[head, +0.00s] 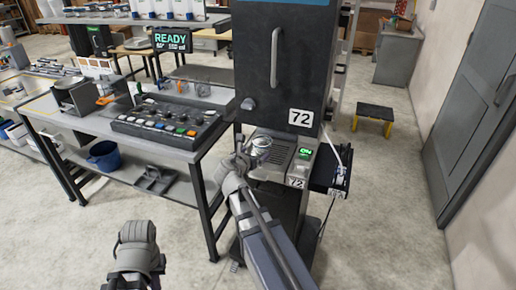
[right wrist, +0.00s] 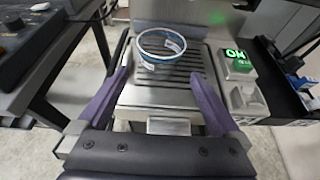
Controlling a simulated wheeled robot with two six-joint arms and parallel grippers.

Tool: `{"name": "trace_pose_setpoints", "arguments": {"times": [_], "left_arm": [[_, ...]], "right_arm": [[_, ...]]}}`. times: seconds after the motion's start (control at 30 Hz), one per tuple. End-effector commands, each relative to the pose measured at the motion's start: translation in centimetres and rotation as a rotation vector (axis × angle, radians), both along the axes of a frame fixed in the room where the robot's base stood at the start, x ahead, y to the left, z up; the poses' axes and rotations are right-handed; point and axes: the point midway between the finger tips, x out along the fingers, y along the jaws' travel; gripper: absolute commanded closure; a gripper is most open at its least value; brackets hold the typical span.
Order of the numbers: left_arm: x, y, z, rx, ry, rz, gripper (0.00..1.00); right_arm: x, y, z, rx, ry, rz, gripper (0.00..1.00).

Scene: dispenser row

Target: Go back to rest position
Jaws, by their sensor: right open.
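My right gripper (head: 246,152) is at the front of the tall dark dispenser (head: 283,70) marked 72. In the right wrist view its two purple fingers (right wrist: 160,52) are spread apart with nothing clamped between them. A clear round glass (right wrist: 161,44) with a bluish rim stands on the slotted metal tray (right wrist: 165,96), just beyond the fingers; it also shows in the head view (head: 263,143). A grey rounded part of my left arm is at the bottom of the head view; the left gripper itself does not show.
A green-lit ON button (head: 305,152) is right of the tray. A READY screen (head: 172,40) stands behind. Floor is clear at the right, before the grey door (head: 482,100).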

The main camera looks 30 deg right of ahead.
Motion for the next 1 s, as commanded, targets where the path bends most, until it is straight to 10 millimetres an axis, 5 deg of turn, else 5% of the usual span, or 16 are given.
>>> {"name": "trace_pose_setpoints", "arguments": {"times": [0.47,0.67,1.0], "left_arm": [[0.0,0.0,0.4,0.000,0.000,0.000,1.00],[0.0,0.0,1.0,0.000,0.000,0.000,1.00],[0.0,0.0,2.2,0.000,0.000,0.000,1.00]], "right_arm": [[-1.0,1.9,-0.6,0.108,-0.050,-0.049,0.00],[-4.5,8.7,-4.4,0.562,-0.231,-0.324,0.00],[-15.0,23.3,-10.0,1.166,-0.394,-1.109,0.00]]}}
